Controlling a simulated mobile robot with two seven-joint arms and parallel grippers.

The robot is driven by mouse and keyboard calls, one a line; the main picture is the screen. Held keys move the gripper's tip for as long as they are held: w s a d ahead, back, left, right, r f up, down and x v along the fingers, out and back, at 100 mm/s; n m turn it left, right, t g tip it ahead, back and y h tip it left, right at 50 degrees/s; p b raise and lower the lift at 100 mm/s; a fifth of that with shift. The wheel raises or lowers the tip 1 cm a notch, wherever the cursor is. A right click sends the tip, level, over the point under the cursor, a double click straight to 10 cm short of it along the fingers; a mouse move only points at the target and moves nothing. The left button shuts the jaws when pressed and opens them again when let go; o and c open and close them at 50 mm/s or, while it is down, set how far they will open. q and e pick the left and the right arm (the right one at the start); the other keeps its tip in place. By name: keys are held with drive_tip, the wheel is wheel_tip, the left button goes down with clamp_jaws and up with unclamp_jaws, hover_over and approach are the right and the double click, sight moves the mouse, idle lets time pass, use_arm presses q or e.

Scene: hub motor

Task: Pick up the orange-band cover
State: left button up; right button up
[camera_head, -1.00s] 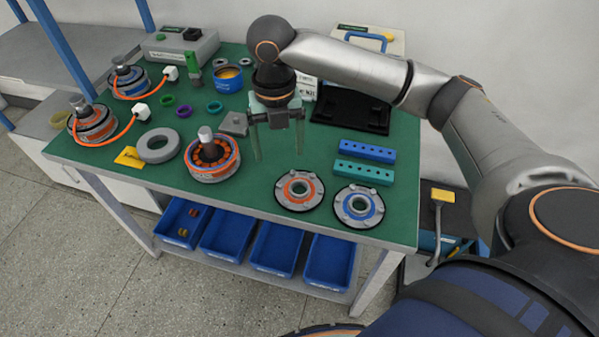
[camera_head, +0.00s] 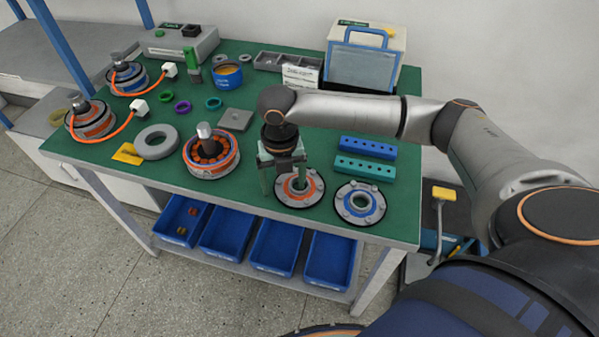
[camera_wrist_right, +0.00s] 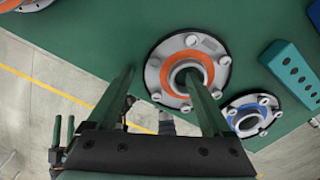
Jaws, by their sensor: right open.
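The orange-band cover (camera_head: 300,200) is a round grey disc with an orange ring, a centre hole and bolts, lying flat near the table's front edge. My right gripper (camera_head: 284,188) is open above it, partly hiding its upper part. In the right wrist view the orange-band cover (camera_wrist_right: 165,78) lies ahead of the open right gripper (camera_wrist_right: 158,85). One finger overlaps the centre hole in the picture; the other shows left of the disc. I cannot tell whether either finger touches the cover.
The blue-band cover (camera_head: 360,204) lies close to the right. Blue and teal hole blocks (camera_head: 364,169) sit behind it. An open motor stator (camera_head: 211,160) with orange coils stands to the left. Blue bins (camera_head: 276,246) sit below.

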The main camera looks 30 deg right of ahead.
clamp_jaws()
idle(0.7)
